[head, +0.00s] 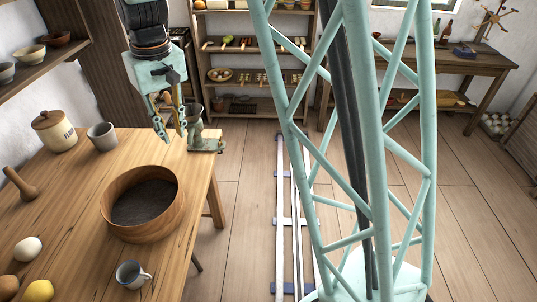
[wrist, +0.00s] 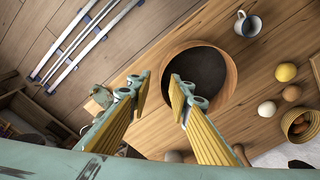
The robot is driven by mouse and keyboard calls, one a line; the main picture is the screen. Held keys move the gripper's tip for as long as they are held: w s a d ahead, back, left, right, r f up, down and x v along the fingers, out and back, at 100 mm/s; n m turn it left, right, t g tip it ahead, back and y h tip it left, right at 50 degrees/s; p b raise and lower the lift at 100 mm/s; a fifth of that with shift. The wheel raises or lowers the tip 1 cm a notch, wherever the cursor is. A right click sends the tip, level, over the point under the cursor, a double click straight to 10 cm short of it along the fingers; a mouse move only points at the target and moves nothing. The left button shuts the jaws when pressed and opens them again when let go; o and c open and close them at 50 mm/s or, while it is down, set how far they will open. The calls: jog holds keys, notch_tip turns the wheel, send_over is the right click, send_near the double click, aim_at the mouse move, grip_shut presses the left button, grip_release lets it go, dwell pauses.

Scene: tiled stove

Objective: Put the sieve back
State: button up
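The sieve (head: 142,203), a round wooden hoop with a dark mesh, lies flat on the wooden table (head: 75,222). It also shows in the wrist view (wrist: 229,77), beyond my fingertips. My gripper (head: 168,137) is in the air above the far part of the table, behind the sieve in the head view. Its two yellow-padded fingers (wrist: 160,84) are apart with nothing between them. The gripper does not touch the sieve.
A lidded crock (head: 55,131), grey cup (head: 102,136), wooden pestle (head: 20,184), mug (head: 131,274), egg (head: 27,249) and lemon (head: 39,291) stand around the sieve. A green grinder (head: 203,140) is at the table edge near my gripper. Shelves (head: 245,80) stand behind.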

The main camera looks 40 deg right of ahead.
jog(key=s+d+r+t, duration=0.1)
jog(key=s+d+r, duration=0.1)
jog(key=s+r, duration=0.7)
jog(key=s+d+r+t, duration=0.1)
jog(key=s+d+r, duration=0.1)
jog(key=s+r, duration=0.65)
jog(key=s+d+m, duration=0.1)
jog(key=s, duration=2.1)
jog(key=shift+s+d+f+t, duration=0.2)
jog(key=shift+f+t, duration=0.1)
jog(key=shift+t, duration=0.1)
